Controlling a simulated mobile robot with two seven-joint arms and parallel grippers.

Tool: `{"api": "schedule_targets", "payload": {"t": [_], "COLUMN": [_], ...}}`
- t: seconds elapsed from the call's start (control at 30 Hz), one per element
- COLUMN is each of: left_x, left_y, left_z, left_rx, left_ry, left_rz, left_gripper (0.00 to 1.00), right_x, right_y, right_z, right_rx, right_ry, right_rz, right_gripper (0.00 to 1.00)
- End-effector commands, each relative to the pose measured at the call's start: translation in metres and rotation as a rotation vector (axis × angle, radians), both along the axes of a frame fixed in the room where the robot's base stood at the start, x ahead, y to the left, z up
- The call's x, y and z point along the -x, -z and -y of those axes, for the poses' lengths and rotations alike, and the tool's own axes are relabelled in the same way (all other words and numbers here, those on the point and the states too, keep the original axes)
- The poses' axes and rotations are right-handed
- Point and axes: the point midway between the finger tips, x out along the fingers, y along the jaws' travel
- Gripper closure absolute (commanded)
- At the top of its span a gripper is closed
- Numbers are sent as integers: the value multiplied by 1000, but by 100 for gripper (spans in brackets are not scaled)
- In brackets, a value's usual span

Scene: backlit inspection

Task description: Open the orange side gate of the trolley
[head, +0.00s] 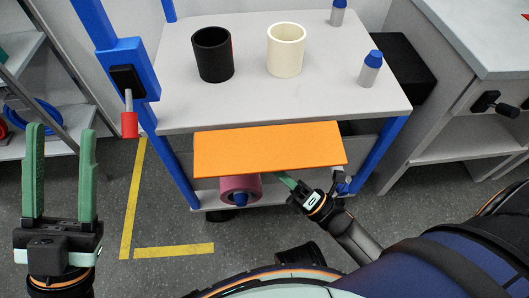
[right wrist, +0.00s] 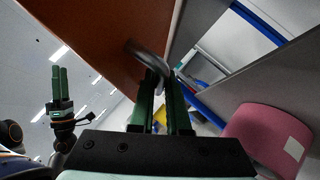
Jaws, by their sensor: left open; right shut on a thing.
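The orange side gate (head: 268,149) is a flat panel at the front of the trolley (head: 270,108), just below its grey top shelf; its broad face shows from above. My right gripper (head: 281,179) reaches under the gate's near edge, and its fingertips are partly hidden there. In the right wrist view the gate's shaded side (right wrist: 85,35) fills the upper left. There the right fingers (right wrist: 163,82) are shut on a curved grey handle (right wrist: 148,55) beside the gate. My left gripper (head: 60,135) is open and empty at the far left, apart from the trolley.
A black cup (head: 212,55), a cream cup (head: 286,50) and two blue-capped bottles (head: 370,70) stand on the top shelf. A pink roll (head: 240,188) lies below the gate. A red-tipped lever (head: 129,122) is on the left blue post. A grey bench (head: 475,40) stands right.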

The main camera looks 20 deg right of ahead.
Motion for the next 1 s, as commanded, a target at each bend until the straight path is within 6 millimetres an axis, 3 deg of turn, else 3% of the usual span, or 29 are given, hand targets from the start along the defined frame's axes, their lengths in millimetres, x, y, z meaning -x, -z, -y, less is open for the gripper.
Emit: {"api": "schedule_targets", "payload": {"t": [0.1, 0.3, 0.6, 1.0], "left_x": [-1, -2, -2, -2], "left_y": [19, 33, 37, 39], "left_z": [2, 4, 5, 5], "left_rx": [-12, -16, -21, -25], "left_ry": [-5, -13, -15, -17], "left_rz": [-4, -13, -13, -15], "left_gripper": [50, 50, 50, 50], "right_x": [-1, -7, -17, -21], "right_y": [14, 21, 27, 30], "right_z": [2, 3, 6, 7], "right_rx": [31, 77, 128, 151], "right_ry": [3, 2, 1, -1], "right_rz": [115, 280, 448, 521], "right_gripper": [100, 100, 100, 100]}}
